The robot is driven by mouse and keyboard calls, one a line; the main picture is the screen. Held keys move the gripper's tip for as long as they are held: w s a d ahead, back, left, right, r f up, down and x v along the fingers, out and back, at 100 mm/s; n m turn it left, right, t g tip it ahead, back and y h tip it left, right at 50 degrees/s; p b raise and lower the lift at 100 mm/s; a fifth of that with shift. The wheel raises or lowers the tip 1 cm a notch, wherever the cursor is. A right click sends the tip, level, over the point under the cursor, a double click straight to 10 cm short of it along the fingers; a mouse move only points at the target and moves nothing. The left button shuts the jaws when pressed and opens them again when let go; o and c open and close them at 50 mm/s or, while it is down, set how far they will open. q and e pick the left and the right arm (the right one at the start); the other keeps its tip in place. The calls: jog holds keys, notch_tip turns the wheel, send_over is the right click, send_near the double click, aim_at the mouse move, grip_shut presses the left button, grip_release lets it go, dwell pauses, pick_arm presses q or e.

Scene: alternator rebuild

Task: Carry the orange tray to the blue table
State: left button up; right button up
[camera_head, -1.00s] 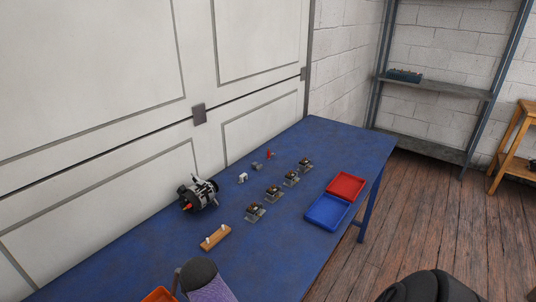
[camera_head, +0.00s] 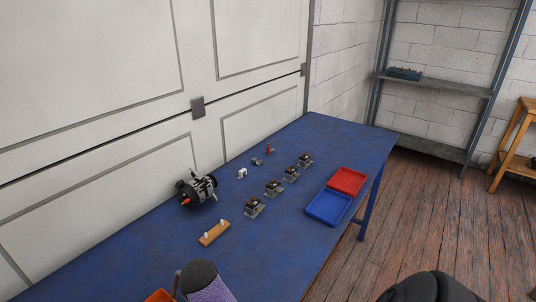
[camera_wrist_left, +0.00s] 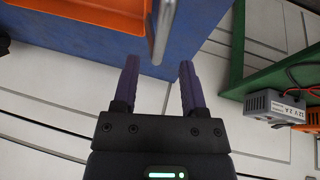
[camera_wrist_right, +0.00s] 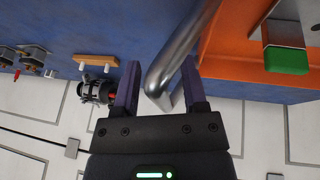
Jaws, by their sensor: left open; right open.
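The orange tray (camera_head: 160,296) shows only as a corner at the bottom edge of the head view, by the blue table (camera_head: 262,262). In the left wrist view the orange tray (camera_wrist_left: 95,12) lies at upper left, with a grey metal handle (camera_wrist_left: 162,30) just beyond my open left gripper (camera_wrist_left: 158,68). In the right wrist view the tray (camera_wrist_right: 232,45) is at right, over the table's edge; whether it rests there is unclear. A metal handle (camera_wrist_right: 175,60) passes between the fingers of my open right gripper (camera_wrist_right: 161,75). Neither gripper is clamped on a handle.
A grey and green block (camera_wrist_right: 285,55) sits in the tray. The table carries an alternator (camera_head: 197,190), a wooden peg block (camera_head: 214,233), several small parts, a blue tray (camera_head: 328,208) and a red tray (camera_head: 347,181). A green bench (camera_wrist_left: 285,70) holds a power supply (camera_wrist_left: 272,104).

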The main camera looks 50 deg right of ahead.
jog(key=shift+s+a+r, duration=0.1)
jog(key=shift+s+r, duration=0.05)
jog(key=shift+r, duration=0.25)
pick_arm(q)
jog(key=v, duration=0.6)
jog(key=shift+s+r, duration=0.25)
jog(key=shift+r, duration=0.05)
pick_arm(e)
jog(key=v, duration=1.1)
pick_arm(q)
jog(key=shift+a, duration=0.1)
pick_arm(e)
jog(key=shift+s, duration=0.1)
